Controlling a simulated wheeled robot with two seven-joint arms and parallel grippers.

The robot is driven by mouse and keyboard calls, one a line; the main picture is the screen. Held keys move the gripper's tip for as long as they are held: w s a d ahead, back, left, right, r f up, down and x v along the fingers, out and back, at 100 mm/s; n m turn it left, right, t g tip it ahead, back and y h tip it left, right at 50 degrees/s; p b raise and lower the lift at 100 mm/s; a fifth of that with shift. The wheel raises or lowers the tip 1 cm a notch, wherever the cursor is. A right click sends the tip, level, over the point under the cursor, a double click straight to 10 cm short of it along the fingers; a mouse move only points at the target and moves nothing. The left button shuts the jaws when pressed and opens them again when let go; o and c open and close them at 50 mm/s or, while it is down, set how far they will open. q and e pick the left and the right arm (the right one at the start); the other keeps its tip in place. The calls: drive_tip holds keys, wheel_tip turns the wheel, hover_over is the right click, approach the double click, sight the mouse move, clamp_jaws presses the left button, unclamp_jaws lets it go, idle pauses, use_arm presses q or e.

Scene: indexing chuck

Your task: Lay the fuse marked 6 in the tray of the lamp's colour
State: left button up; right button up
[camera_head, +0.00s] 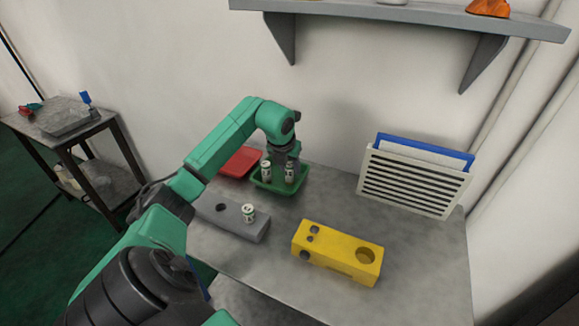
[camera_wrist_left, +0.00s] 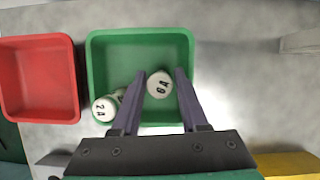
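The green tray (camera_head: 260,186) holds two white fuses and also shows in the wrist view (camera_wrist_left: 100,60). One fuse (camera_wrist_left: 158,84) is between my left gripper's fingers; its cap shows an A and an upside-down digit I cannot read surely. Another fuse (camera_wrist_left: 104,108) stands by the tray's left wall; its cap seems to read 2 A. My left gripper (camera_head: 289,164) reaches down into the tray, fingers apart, with narrow gaps beside the fuse. The red tray (camera_head: 241,162) is empty where visible. A third fuse (camera_head: 248,213) stands in the grey block (camera_head: 236,225). My right gripper is out of view.
A yellow block (camera_head: 335,255) with several round holes stands front right; no lit lamp is clear on it. A slatted white rack (camera_head: 410,184) with a blue panel stands at the right. A wall shelf (camera_head: 400,14) hangs above. Bare table lies between the trays and rack.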

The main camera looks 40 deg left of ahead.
use_arm(q)
drive_tip(key=shift+o, duration=0.5)
drive_tip(key=shift+r, duration=0.1)
drive_tip(key=shift+r, duration=0.25)
drive_tip(key=v, duration=1.1)
drive_tip(key=shift+r, duration=0.3)
drive_tip(key=shift+s, duration=0.15)
